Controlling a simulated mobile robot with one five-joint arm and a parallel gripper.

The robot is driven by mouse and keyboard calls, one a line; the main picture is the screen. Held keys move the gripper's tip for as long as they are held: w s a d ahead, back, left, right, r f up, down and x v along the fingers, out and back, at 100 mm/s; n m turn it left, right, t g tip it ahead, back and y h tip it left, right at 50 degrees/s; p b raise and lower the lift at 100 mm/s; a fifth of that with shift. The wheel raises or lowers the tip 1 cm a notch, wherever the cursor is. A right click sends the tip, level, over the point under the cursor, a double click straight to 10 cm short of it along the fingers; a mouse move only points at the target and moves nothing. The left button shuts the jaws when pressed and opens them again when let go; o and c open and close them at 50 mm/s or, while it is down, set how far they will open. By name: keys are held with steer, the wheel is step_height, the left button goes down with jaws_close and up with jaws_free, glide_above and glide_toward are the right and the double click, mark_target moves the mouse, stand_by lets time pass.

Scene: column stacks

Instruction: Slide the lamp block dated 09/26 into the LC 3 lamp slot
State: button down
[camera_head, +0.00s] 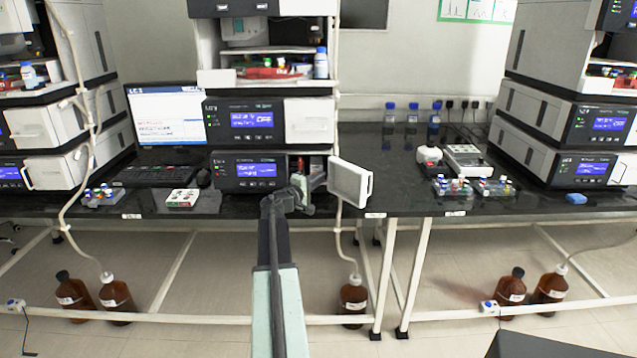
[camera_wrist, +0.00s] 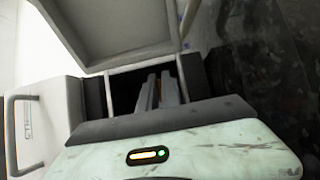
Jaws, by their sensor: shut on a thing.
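The lamp compartment (camera_head: 294,166) is the open bay at the right of the lower module in the middle stack. Its white door (camera_head: 350,182) stands swung open to the right; in the wrist view the door (camera_wrist: 118,30) is at the top. My gripper (camera_head: 305,184) is at the mouth of this bay. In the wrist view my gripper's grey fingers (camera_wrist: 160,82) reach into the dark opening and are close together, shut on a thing. That thing, likely a lamp block, is mostly hidden. No date or slot label is readable.
Vial racks (camera_head: 103,196) and a white-green box (camera_head: 183,198) lie at the bench's front left. More vial racks (camera_head: 455,188) are at the right. Brown bottles (camera_head: 354,297) stand on the floor.

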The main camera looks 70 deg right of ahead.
steer(key=shift+f, duration=0.2)
steer(key=c, duration=1.5)
jaws_free()
steer(key=v, duration=0.7)
steer(key=shift+a, duration=0.4)
steer(key=shift+w, duration=0.1)
